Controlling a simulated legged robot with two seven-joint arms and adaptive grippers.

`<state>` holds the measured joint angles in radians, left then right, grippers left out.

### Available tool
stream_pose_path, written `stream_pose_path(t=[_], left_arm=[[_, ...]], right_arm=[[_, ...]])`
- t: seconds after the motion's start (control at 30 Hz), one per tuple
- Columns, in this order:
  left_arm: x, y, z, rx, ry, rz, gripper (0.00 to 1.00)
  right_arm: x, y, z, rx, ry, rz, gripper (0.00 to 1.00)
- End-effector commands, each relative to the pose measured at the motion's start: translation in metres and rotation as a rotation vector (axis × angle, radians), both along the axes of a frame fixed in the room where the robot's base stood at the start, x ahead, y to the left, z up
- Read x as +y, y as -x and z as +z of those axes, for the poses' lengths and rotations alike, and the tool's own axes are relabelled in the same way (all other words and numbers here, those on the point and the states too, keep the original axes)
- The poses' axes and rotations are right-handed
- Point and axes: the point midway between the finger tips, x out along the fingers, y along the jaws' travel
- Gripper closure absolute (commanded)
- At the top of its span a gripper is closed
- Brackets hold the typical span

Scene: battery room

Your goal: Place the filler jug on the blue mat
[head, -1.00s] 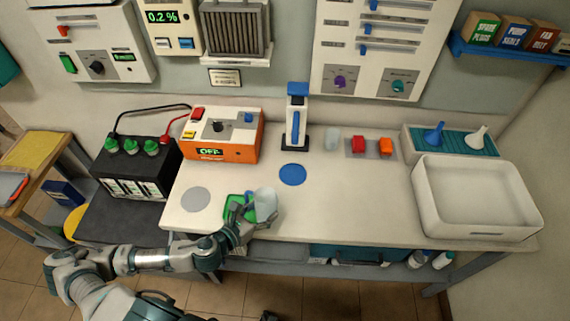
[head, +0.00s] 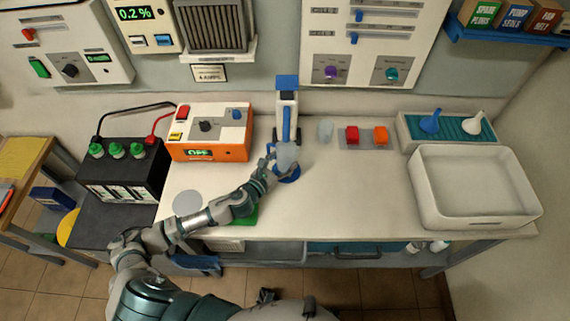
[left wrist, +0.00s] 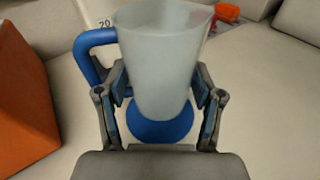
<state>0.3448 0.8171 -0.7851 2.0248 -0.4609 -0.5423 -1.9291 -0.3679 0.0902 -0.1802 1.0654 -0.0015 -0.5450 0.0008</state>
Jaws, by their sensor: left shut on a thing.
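The filler jug is a translucent, pale, tapered vessel (head: 287,155). My left gripper (head: 271,160) is shut on it, with the fingers on either side of its lower part in the left wrist view (left wrist: 160,95). The jug (left wrist: 160,60) looks roughly upright there. The blue mat (head: 290,178) is a round disc on the bench, partly hidden by the jug and the gripper. In the left wrist view the mat (left wrist: 150,131) shows directly below the jug's base. I cannot tell whether the base touches it. My right gripper is not in view.
A white and blue upright device (head: 287,108) stands just behind the mat. An orange and white box (head: 210,133) is to the left. The bench's middle right is clear.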

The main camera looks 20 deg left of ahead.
Motion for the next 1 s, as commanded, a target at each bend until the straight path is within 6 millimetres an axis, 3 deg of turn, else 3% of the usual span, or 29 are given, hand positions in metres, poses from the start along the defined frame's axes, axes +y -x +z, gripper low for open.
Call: stream_pose_path(t=[0.13, 0.37, 0.77, 0.8, 0.87, 1.0], left_arm=[[-0.003, -0.01, -0.004, 0.002, 0.002, -0.001, 0.74], [-0.004, -0.01, -0.036, 0.004, 0.001, -0.001, 0.74], [-0.004, -0.01, -0.04, 0.002, 0.0, -0.001, 0.75], [-0.003, -0.01, -0.04, 0.003, 0.001, -0.001, 0.23], [-0.003, -0.01, -0.039, 0.002, 0.0, -0.001, 0.08], [-0.003, -0.01, -0.039, 0.002, 0.0, -0.001, 0.08]], right_arm=[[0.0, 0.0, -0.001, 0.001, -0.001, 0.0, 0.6], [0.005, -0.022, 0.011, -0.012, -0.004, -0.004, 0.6], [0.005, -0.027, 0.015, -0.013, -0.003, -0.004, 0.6], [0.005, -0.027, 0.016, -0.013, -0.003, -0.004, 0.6], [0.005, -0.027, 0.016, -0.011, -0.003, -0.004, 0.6], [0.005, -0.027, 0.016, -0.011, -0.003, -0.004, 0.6]])
